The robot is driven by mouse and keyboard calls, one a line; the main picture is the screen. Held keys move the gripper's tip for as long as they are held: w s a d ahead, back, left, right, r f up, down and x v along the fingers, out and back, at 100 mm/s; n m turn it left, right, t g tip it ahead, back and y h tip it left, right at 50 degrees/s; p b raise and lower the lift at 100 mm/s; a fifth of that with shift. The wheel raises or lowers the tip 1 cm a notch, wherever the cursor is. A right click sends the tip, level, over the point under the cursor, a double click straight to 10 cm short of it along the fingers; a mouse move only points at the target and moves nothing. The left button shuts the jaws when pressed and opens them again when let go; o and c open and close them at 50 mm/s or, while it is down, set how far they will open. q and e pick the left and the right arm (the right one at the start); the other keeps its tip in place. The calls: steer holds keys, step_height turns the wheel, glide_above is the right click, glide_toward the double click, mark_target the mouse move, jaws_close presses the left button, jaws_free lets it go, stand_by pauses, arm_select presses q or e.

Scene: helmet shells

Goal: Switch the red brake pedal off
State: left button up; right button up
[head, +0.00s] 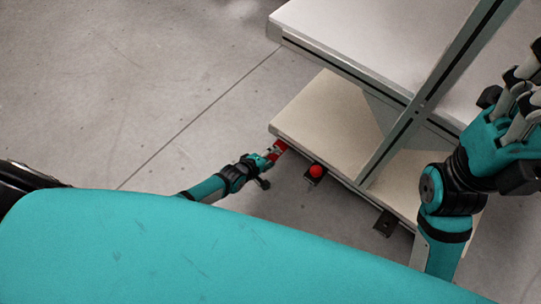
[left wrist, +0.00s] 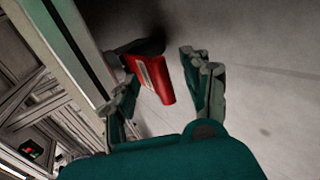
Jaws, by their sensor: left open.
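The red brake pedal (head: 278,149) sticks out from below the edge of the lower pale shelf in the head view. In the left wrist view the red pedal (left wrist: 150,80) has a pale label strip on its face and a dark part behind it. My left gripper (head: 268,157) is at the pedal. In the left wrist view my left gripper (left wrist: 161,72) is open, with one finger on each side of the pedal. Contact cannot be told. My right gripper (head: 520,95) is raised at the right edge, away from the pedal; its jaw state is unclear.
A round red button (head: 316,170) on a dark box sits just right of the pedal, along the same edge. The workbench's lower shelf (head: 335,125) and upper top (head: 345,35) stand close by, with a grey metal post (head: 415,110). Bare concrete floor (head: 120,90) lies left.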

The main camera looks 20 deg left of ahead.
arm_select(q)
steer(key=shift+r, duration=0.1)
steer(key=v, duration=1.2)
stand_by(0.4)
